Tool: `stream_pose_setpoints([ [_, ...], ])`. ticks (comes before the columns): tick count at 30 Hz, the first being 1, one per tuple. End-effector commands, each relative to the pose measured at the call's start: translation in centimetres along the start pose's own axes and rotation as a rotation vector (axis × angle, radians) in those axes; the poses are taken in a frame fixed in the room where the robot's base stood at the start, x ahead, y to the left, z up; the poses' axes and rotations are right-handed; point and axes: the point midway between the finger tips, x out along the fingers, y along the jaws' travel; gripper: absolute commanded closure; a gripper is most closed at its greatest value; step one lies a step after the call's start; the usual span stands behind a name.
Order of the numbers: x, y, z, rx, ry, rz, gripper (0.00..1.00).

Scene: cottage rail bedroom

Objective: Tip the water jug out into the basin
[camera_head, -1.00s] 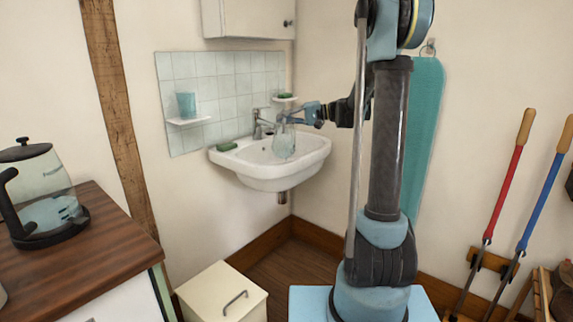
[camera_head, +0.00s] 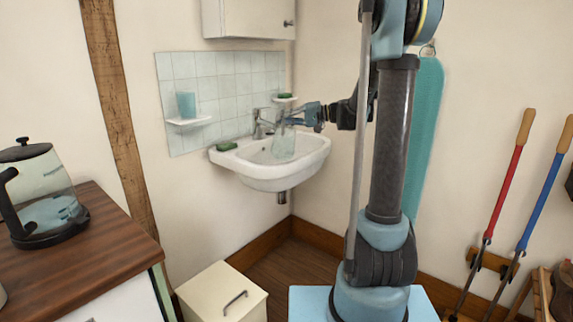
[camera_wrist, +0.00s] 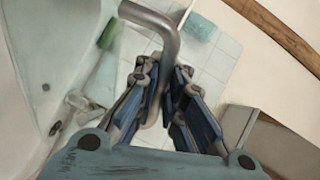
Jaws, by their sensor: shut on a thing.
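The clear water jug (camera_head: 284,145) is over the white basin (camera_head: 263,171) in the head view. Its outline is faint; I cannot tell its exact tilt or how much water is in it. My gripper (camera_head: 290,114) is at the jug's upper part, above the basin and beside the tap (camera_head: 259,124). In the wrist view my gripper (camera_wrist: 165,110) is shut on a grey bent handle (camera_wrist: 160,18), which passes between the fingers. The jug's clear body is hard to make out there. The basin (camera_wrist: 30,90) fills the left of the wrist view.
A green soap or sponge (camera_head: 227,146) lies on the basin's left rim. A teal cup (camera_head: 186,105) stands on a small wall shelf. A cabinet (camera_head: 248,18) hangs above. A glass kettle (camera_head: 40,195) is on the wooden counter (camera_head: 110,245). A lidded bin (camera_head: 222,290) stands below.

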Motion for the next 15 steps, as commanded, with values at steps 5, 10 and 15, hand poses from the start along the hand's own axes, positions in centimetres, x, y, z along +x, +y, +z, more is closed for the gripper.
stream_pose_setpoints([
  [5, -0.2, -1.0, 1.2, -0.062, 0.015, 0.001, 1.00],
  [10, -0.2, -1.2, 1.2, -0.079, 0.019, 0.002, 1.00],
  [15, -0.3, -1.9, 1.9, -0.144, 0.033, 0.006, 1.00],
])
